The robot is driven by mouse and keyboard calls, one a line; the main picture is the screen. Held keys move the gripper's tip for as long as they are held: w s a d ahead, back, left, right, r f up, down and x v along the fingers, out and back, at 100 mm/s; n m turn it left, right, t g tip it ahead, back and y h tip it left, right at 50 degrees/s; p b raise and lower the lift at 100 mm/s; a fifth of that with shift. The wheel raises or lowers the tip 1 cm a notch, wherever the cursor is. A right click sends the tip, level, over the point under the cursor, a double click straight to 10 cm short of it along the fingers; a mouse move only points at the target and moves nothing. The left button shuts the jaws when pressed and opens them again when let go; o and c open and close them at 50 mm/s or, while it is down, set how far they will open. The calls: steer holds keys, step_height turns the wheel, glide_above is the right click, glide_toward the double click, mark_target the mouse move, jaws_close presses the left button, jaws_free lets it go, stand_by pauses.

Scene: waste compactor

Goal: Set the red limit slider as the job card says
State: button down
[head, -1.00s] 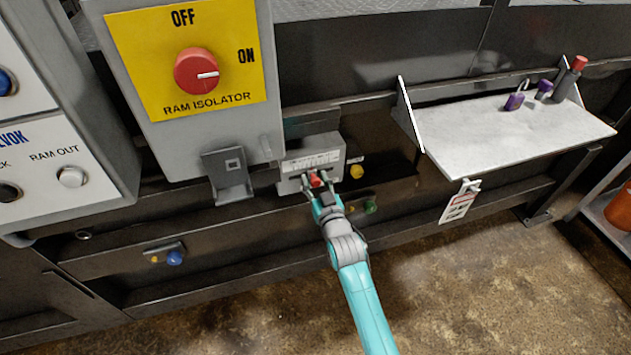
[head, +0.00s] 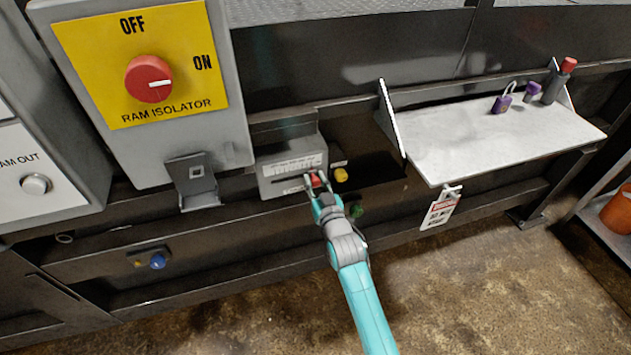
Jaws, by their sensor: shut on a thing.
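The red limit slider (head: 315,180) is on the front of a small grey box (head: 275,187) with a white printed scale (head: 292,168). The slider stands near the right end of its slot. The scale markings are too small to read. My gripper (head: 316,184) is shut on the red slider, with a finger on either side of it. The fingers hide part of the slider and the slot's right end. I cannot identify a job card in this view.
The ram isolator box (head: 221,130) is at upper left, its red knob (head: 149,79) pointing to ON. A yellow button (head: 341,175) is just right of the slider box.

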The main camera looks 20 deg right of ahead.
steer(key=c, duration=0.9)
jaws_free()
steer(key=shift+d, duration=0.25)
steer(key=s, duration=1.2)
